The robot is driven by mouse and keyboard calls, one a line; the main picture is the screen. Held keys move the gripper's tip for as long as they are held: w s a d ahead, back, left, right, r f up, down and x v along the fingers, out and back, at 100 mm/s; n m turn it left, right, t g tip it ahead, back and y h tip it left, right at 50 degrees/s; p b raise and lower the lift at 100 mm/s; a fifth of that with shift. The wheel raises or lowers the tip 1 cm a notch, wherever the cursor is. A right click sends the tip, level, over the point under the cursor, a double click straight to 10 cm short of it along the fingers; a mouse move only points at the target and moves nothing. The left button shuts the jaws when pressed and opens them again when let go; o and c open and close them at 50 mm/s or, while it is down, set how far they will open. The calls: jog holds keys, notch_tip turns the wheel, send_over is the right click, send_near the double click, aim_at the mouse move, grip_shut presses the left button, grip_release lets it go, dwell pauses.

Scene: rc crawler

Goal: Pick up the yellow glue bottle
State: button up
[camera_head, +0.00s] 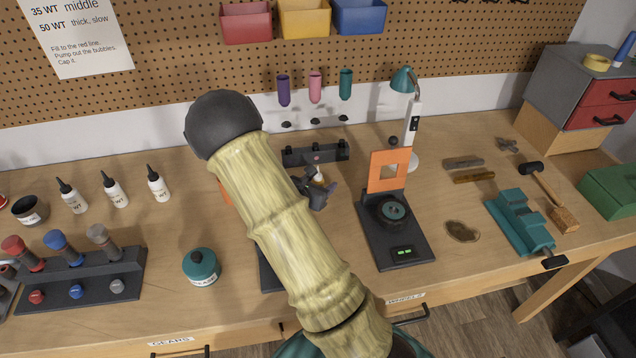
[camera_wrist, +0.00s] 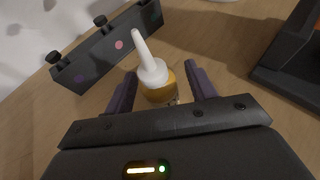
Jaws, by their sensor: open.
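The yellow glue bottle (camera_wrist: 160,92) has an amber-yellow body and a white cap with a long white nozzle. In the wrist view it stands between the two dark purple fingers of my gripper (camera_wrist: 161,74), which are open with one finger on each side. A small gap shows near the right finger; the left finger is close to the bottle, and I cannot tell if it touches. The lower body is hidden by the gripper housing. In the head view my gripper (camera_head: 320,188) is partly behind my arm, and only the bottle's pale top (camera_head: 319,174) shows.
A dark holder rack (camera_head: 316,153) stands just behind the bottle, also in the wrist view (camera_wrist: 105,45). A black stand with an orange frame (camera_head: 388,170) is to the right. A teal grease jar (camera_head: 201,267) and white bottles (camera_head: 115,190) are left. Bare wood lies around the bottle.

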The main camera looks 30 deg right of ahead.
jog(key=shift+w+d+f, duration=0.2)
jog(key=shift+w+d, duration=0.1)
jog(key=shift+d, duration=0.05)
jog(key=shift+s, duration=0.15)
jog(key=shift+a, duration=0.1)
jog(key=shift+c, duration=0.9)
jog(key=c, duration=1)
notch_tip(320, 180, up, 10)
jog(key=shift+r, duration=0.1)
